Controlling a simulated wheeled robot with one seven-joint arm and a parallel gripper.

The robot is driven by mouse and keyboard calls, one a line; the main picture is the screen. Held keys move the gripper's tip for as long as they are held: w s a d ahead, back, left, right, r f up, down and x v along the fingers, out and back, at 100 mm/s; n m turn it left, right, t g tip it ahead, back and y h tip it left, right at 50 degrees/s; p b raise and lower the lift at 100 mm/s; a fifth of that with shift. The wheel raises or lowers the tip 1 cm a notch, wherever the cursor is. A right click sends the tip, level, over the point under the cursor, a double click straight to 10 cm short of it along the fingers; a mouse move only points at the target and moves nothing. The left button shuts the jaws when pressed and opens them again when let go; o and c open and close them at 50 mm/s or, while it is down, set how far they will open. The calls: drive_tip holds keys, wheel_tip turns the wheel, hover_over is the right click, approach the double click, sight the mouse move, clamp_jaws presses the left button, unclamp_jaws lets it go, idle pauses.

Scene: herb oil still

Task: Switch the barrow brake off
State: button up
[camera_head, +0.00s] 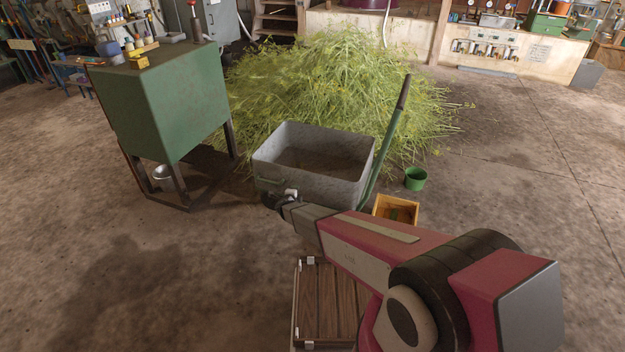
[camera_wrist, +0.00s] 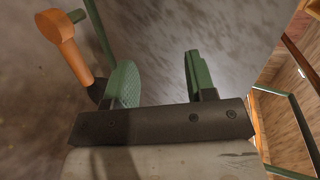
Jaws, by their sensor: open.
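The barrow (camera_head: 350,190) is a grey metal tub with a long green handle (camera_head: 384,140) ending in a dark grip. My gripper (camera_wrist: 162,82) is open, with two green pads apart and nothing between them. In the head view my gripper is low against the barrow's near left side, mostly hidden by my arm. In the wrist view an orange lever (camera_wrist: 68,45) with a rounded head lies left of the left finger, beside a green bar (camera_wrist: 98,30). It looks like the brake lever, but its setting is unclear. The lever does not show in the head view.
A pile of green herb (camera_head: 340,85) lies behind the barrow. A green cabinet (camera_head: 180,100) on legs stands at left. A green bucket (camera_head: 415,179), a yellow wooden crate (camera_head: 410,205) and a slatted wooden piece (camera_head: 330,300) are nearby. The floor at front left is clear.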

drive_tip(key=s+d+r+n+g+y, duration=0.2)
drive_tip(key=s+d+r+n+y, duration=0.1)
drive_tip(key=r+n, duration=0.3)
drive_tip(key=s+d+r+n+g+y, duration=0.3)
drive_tip(key=r+n, duration=0.4)
drive_tip(key=r, duration=0.3)
drive_tip(key=shift+s+d+y, duration=0.6)
drive_tip(key=shift+s+d, duration=0.4)
drive_tip(key=shift+d, duration=0.25)
